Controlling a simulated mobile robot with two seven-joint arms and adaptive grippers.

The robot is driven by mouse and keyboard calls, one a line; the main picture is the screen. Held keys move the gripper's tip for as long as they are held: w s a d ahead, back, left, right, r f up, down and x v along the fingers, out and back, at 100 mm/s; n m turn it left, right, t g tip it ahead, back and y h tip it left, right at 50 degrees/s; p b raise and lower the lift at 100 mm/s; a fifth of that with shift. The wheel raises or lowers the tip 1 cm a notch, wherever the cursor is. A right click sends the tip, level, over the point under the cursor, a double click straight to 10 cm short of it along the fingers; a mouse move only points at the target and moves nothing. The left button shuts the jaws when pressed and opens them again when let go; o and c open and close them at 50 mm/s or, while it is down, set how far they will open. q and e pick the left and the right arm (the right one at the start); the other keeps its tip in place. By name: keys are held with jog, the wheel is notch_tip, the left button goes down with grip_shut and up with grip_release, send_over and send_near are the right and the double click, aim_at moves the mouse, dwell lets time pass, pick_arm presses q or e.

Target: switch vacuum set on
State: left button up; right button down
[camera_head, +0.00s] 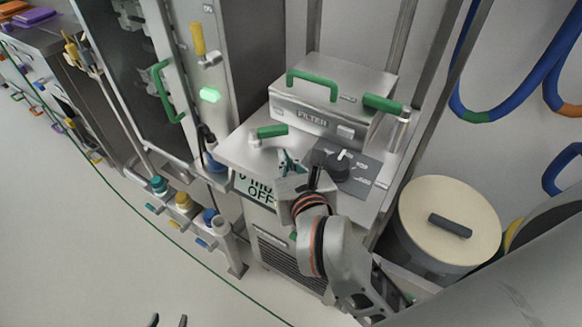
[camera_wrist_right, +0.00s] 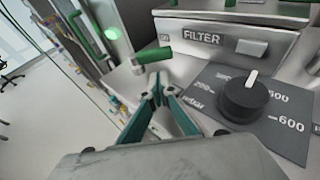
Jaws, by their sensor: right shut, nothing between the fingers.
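The vacuum set (camera_head: 225,150) is a grey metal unit with a box marked FILTER (camera_head: 315,115) on top. Its black knob (camera_head: 340,163) with a white pointer sits on a dark dial plate; the knob also shows in the right wrist view (camera_wrist_right: 243,98), beside "-600". The display (camera_head: 257,191) reads OFF, partly hidden by my right arm. My right gripper (camera_head: 287,160) is shut and empty, left of the knob and apart from it; its green fingers meet in the wrist view (camera_wrist_right: 158,88). My left gripper (camera_head: 169,320) shows only two separated fingertips at the bottom edge.
A green-handled lever (camera_head: 271,131) lies just beyond my right gripper, and another (camera_head: 382,103) stands by the FILTER box. A tall cabinet with a lit green light (camera_head: 209,95) is to the left. A drum with a cream lid (camera_head: 449,222) is right.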

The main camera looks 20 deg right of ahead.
aim_at(277, 135)
jog(key=x, duration=0.3)
jog(key=r+x, duration=0.1)
jog(key=x, duration=0.1)
jog(key=shift+w, duration=0.35)
jog(key=shift+w+d+f, duration=0.1)
jog(key=shift+w, duration=0.45)
pick_arm(q)
jog(key=shift+f, duration=0.2)
jog(key=shift+s, duration=0.15)
jog(key=shift+s+d, duration=0.1)
jog(key=shift+d, duration=0.05)
pick_arm(e)
jog(key=shift+y, duration=0.3)
